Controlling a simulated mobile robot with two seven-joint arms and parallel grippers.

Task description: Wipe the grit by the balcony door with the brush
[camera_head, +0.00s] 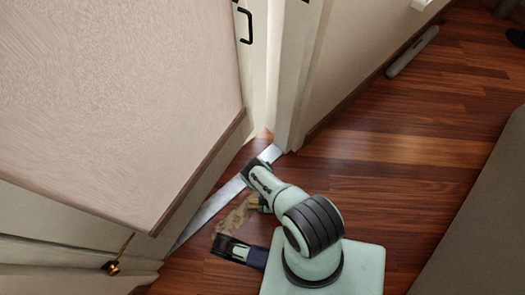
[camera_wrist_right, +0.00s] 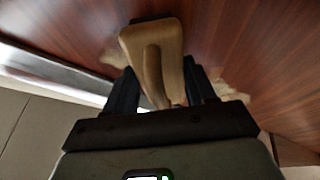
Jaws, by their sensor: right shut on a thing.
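The grit (camera_head: 236,214) is a pale tan, ragged patch on the wood floor beside the metal door strip in the head view. In the right wrist view, pale grit (camera_wrist_right: 232,90) shows to the right of the brush. My right gripper (camera_wrist_right: 158,98) is shut on the brush (camera_wrist_right: 153,52), whose wooden body stands between its dark fingers, low over the floor. Whether its bristles touch the floor is hidden.
The metal strip (camera_head: 212,205) runs along the doorway. A pale panel (camera_head: 110,85) fills the upper left, and a door frame (camera_head: 296,70) with a black handle (camera_head: 245,24) stands behind. Wood floor (camera_head: 400,150) lies open to the right.

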